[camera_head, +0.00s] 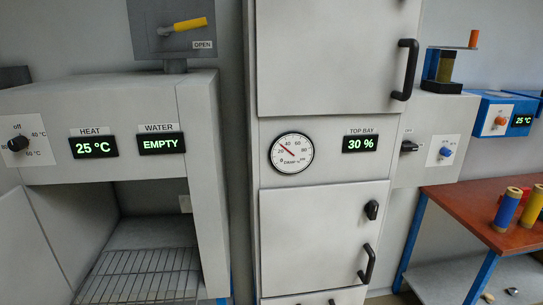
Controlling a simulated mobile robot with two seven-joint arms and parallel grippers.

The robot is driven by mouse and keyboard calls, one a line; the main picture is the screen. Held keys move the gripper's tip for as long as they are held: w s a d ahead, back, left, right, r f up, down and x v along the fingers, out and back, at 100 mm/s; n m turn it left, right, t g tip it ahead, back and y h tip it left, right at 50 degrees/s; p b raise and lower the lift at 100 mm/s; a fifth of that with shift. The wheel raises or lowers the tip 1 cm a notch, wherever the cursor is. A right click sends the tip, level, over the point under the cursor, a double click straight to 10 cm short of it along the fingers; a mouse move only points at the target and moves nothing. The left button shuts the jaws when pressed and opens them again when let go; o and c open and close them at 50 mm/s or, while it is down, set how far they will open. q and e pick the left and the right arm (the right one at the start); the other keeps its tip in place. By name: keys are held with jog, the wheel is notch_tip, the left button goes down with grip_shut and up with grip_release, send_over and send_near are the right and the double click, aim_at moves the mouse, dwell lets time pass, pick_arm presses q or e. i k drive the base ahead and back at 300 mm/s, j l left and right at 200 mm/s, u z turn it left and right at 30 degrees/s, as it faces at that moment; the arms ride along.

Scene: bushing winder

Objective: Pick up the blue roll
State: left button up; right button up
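The blue roll (507,210) stands upright on the red-brown top of a blue-legged table (458,203) at the right. It has tan ends. A yellow roll (533,207) stands just right of it, partly cut off by the frame edge. Neither of my grippers is in view.
A tall grey cabinet (325,230) with black handles fills the middle. At the left is a grey heater (95,105) with an open chamber and wire rack (140,275). A blue box reading 25 °C (500,117) is above the table. The table's left part is clear.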

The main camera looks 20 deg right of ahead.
aim_at(511, 198)
jog(key=l+z, duration=0.1)
jog(key=l, duration=0.7)
jog(key=l+z, duration=0.1)
jog(key=l, duration=0.7)
jog(key=l+z, duration=0.1)
jog(key=l, duration=0.75)
jog(key=i+l+z, duration=0.1)
jog(key=l, duration=0.7)
jog(key=i, duration=0.05)
